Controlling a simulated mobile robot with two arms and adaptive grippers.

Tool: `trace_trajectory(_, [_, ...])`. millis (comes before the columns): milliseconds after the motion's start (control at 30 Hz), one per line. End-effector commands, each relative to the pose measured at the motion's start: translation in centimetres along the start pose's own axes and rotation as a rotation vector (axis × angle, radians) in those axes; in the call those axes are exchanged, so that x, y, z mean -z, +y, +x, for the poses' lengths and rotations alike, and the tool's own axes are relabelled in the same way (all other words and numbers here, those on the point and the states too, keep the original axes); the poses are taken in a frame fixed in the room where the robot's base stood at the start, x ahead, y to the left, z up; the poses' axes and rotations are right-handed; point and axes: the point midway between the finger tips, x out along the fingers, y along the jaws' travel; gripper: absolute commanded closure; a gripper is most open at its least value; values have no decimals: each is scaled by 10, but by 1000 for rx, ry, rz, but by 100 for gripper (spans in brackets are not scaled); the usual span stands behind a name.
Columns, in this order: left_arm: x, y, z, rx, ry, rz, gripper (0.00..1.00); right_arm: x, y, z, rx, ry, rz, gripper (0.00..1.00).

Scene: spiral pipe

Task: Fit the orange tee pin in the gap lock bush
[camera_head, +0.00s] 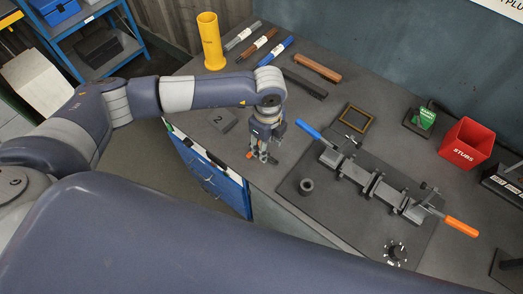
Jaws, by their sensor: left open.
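My left gripper (262,153) points down over the table, to the left of the clamp fixture. It is open. A small orange piece (249,155) shows right beside its fingertips; it may be the orange tee pin, but it is too small to be sure, and I cannot tell whether it touches the fingers. The fixture (372,187) lies on a dark plate, with a blue handle (308,129) at its left end and an orange handle (461,226) at its right end. I cannot make out which part is the gap lock bush. My right gripper is out of view.
A dark ring-shaped piece (306,187) and a round dial (395,252) are in front of the fixture. A block marked 2 (222,120) is left of my gripper. Behind are a yellow tube (211,42), several bars, a brass frame (356,118) and a red stubs bin (466,143).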

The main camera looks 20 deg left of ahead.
Motion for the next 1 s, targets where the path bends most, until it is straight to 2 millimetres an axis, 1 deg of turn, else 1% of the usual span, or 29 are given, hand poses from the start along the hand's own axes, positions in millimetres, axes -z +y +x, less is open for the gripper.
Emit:
trace_trajectory(33, [0,1,2,-4,0,0,57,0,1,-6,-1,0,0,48])
trace_trajectory(200, [-3,2,23,-5,0,0,57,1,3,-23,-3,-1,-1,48])
trace_trajectory(300, [-3,1,38,-4,0,1,57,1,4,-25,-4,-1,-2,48])
trace_trajectory(400, [-3,1,45,-2,1,1,57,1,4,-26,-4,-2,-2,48])
trace_trajectory(667, [-3,1,49,-1,1,1,57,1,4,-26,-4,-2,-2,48])
trace_trajectory(767, [-3,1,49,-1,1,1,78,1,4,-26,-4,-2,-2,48])
trace_trajectory(800, [-3,1,49,-1,1,1,87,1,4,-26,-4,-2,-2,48])
trace_trajectory(867, [-3,1,49,-1,1,1,100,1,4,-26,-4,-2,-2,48])
trace_trajectory(1000, [-3,1,48,-1,1,1,100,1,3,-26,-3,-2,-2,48])
